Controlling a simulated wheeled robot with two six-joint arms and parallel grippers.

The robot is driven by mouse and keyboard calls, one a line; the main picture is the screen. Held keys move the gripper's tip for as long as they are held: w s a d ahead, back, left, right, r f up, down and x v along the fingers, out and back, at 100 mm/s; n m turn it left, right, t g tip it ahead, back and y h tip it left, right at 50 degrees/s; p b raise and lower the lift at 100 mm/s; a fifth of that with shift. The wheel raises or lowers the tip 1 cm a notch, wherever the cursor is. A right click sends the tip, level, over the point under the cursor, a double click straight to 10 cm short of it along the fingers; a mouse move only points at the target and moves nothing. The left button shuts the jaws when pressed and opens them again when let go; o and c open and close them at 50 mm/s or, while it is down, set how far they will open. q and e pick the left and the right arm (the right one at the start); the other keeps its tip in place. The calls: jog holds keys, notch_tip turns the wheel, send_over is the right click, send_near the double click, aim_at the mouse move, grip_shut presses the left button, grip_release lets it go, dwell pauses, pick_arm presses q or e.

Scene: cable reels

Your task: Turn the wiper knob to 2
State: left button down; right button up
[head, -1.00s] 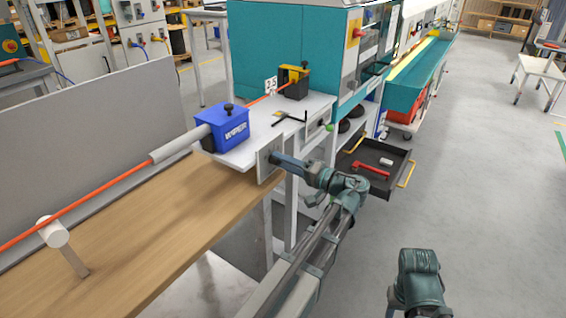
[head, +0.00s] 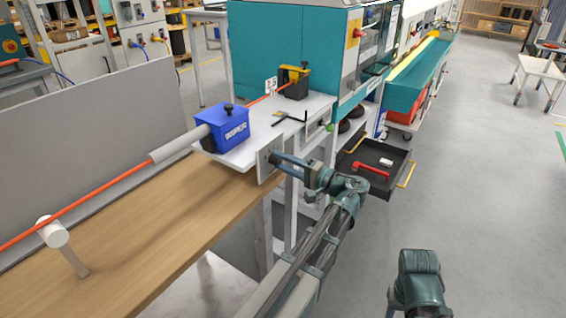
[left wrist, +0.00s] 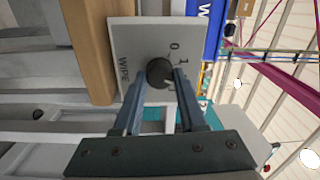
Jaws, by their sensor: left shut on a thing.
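The wiper knob (left wrist: 160,72) is a round dark knob on a pale plate (left wrist: 127,42) marked "WIPE", "0" and "1". In the head view the plate (head: 267,158) hangs at the front edge of the white bench. My left gripper (left wrist: 157,78) is shut on the knob, one finger on each side. A light mark shows at the knob's lower right edge, near the right finger. No "2" is readable; that part of the plate is partly behind the finger. My right arm shows at the bottom right of the head view, but its gripper does not.
A dark open drawer (head: 347,172) holding a red-handled item lies beyond my left arm.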

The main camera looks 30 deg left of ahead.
pick_arm(q)
jog(key=shift+c, duration=2.3)
grip_release()
jog(key=shift+d, duration=0.15)
jog(key=s+d, duration=0.1)
jog(key=d, duration=1.2)
jog(key=shift+d+f, duration=0.2)
jog(key=shift+d, duration=0.05)
